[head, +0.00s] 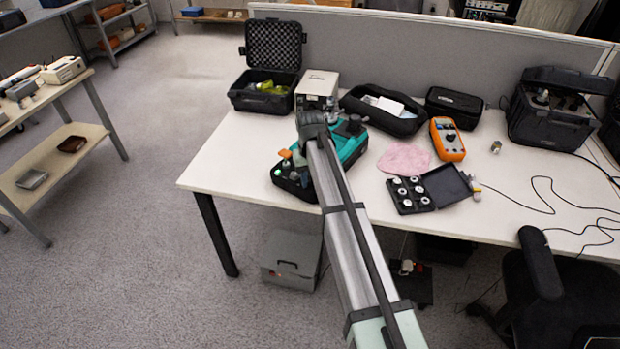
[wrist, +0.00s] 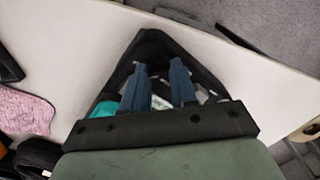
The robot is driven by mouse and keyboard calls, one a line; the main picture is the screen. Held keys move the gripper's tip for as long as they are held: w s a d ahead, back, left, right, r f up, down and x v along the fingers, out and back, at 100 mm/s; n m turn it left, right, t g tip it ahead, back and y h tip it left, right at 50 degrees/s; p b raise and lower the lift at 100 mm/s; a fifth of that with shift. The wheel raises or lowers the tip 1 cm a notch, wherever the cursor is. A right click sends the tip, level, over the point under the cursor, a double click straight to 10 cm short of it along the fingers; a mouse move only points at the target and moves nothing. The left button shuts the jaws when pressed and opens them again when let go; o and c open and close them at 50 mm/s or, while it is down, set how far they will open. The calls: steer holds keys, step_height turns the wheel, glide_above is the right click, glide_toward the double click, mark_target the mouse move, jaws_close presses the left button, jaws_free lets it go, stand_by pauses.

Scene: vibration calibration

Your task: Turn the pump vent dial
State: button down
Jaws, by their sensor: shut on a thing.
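The pump seems to be the teal-and-black unit (head: 352,150) near the table's front left, partly behind my arm in the head view. A teal part (wrist: 42,118) shows at the left in the wrist view. My gripper (wrist: 159,105) reaches down with two dark blue fingers inside a black frame-like edge (wrist: 152,38). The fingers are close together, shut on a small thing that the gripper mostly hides. I cannot make out the vent dial or its angle. In the head view my arm covers much of this spot.
An open padded case (head: 262,95), a beige box (head: 317,88) and a black pouch (head: 384,110) stand behind. An orange meter (head: 447,139), a pink cloth (head: 404,159) and an open weight case (head: 410,195) lie to the right. The table's front left corner is clear.

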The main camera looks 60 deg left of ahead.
mark_target(310, 181)
steer(key=shift+m, duration=0.6)
steer(key=c, duration=0.9)
jaws_free()
step_height(310, 181, up, 14)
steer(key=shift+f, duration=0.1)
stand_by(0.4)
